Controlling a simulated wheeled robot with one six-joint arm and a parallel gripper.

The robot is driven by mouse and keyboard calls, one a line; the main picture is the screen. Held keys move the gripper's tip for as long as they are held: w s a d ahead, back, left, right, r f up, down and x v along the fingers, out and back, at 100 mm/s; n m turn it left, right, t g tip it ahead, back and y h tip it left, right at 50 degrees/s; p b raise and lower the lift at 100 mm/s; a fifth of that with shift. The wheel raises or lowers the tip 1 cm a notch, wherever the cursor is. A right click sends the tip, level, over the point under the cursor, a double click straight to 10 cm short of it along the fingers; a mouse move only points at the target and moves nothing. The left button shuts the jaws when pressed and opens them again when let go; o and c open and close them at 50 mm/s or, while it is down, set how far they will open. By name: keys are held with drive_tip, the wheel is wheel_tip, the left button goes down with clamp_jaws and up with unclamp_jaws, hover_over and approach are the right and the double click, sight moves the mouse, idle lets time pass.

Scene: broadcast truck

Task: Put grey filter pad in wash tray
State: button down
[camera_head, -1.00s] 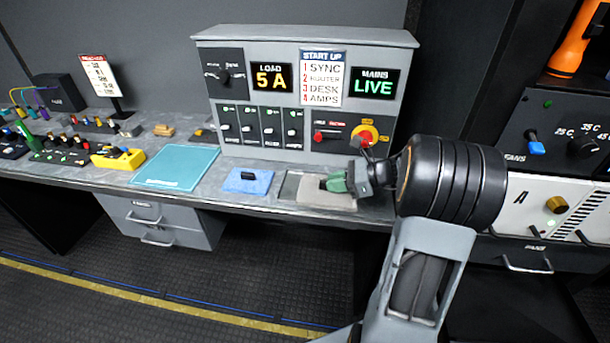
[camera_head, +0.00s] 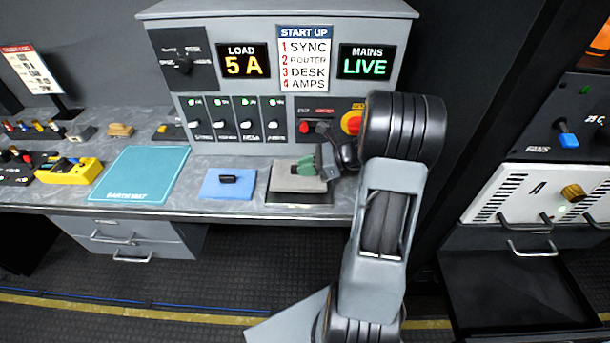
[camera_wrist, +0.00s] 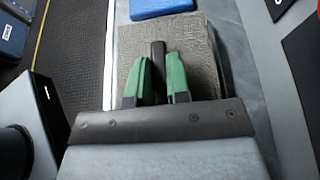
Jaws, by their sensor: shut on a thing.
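The grey filter pad (camera_head: 298,180) is a flat, rough, light-grey square with a dark upright handle (camera_wrist: 158,68). My gripper (camera_head: 308,168) has green fingers shut on that handle, as the wrist view (camera_wrist: 160,75) shows. The pad is at the front of the grey desk, over a shallow rectangle with a dark edge (camera_head: 298,199). This rectangle may be the wash tray, but the pad hides most of it. I cannot tell whether the pad touches it or hangs just above. The pad's underside is hidden.
A blue pad with a dark handle (camera_head: 228,183) lies left of the grey pad. Beyond it are a teal mat (camera_head: 142,175) and a yellow item (camera_head: 70,170). The switch panel (camera_head: 270,90) stands close behind. A dark open drawer (camera_head: 505,295) is at lower right.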

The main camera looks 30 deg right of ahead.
drive_tip(key=shift+a+f, duration=0.1)
drive_tip(key=shift+f, duration=1.7)
drive_tip(key=shift+f, duration=0.1)
drive_tip(key=c, duration=1.1)
unclamp_jaws()
